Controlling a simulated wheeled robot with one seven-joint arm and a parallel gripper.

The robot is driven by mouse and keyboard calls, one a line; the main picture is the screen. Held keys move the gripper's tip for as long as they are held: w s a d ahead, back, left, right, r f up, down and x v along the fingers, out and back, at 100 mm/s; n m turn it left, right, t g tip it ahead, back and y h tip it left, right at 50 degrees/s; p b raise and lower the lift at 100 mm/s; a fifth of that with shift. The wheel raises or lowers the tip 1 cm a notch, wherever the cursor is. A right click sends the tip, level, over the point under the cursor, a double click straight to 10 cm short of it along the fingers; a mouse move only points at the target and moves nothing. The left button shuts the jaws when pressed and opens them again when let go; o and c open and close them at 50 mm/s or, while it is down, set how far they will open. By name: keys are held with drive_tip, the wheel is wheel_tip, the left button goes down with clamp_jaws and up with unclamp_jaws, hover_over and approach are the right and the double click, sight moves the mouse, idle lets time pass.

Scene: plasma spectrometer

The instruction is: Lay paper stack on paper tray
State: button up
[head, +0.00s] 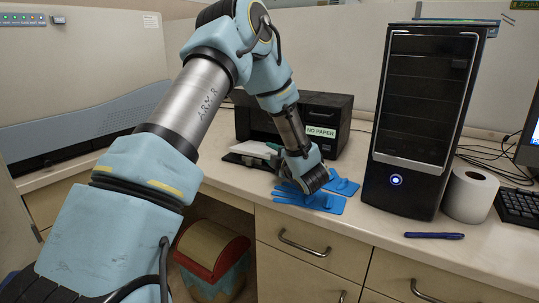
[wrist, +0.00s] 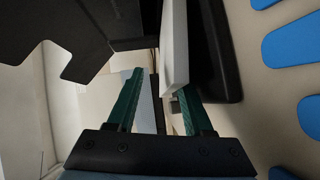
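The paper stack (head: 255,149) is a white slab at the front of the black printer, over the dark paper tray (head: 236,159). My gripper (head: 273,152) reaches in from the right, low over the counter, beside the stack. In the wrist view my gripper (wrist: 158,82) has its two green fingers apart. The stack (wrist: 174,45) lies between them, close to the right finger and covering its tip, with a gap to the left finger. The dark tray (wrist: 222,60) lies along the stack's right side. Contact between stack and tray is hard to tell.
The printer (head: 325,110) carries a "NO PAPER" label. Blue gloves (head: 325,200) lie on the counter below my gripper. A black computer tower (head: 425,110), a paper roll (head: 469,194) and a blue pen (head: 434,235) are to the right. The counter front by the pen is clear.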

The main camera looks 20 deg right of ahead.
drive_tip(key=b+v, duration=0.2)
drive_tip(key=v, duration=0.8)
drive_tip(key=shift+w, duration=0.1)
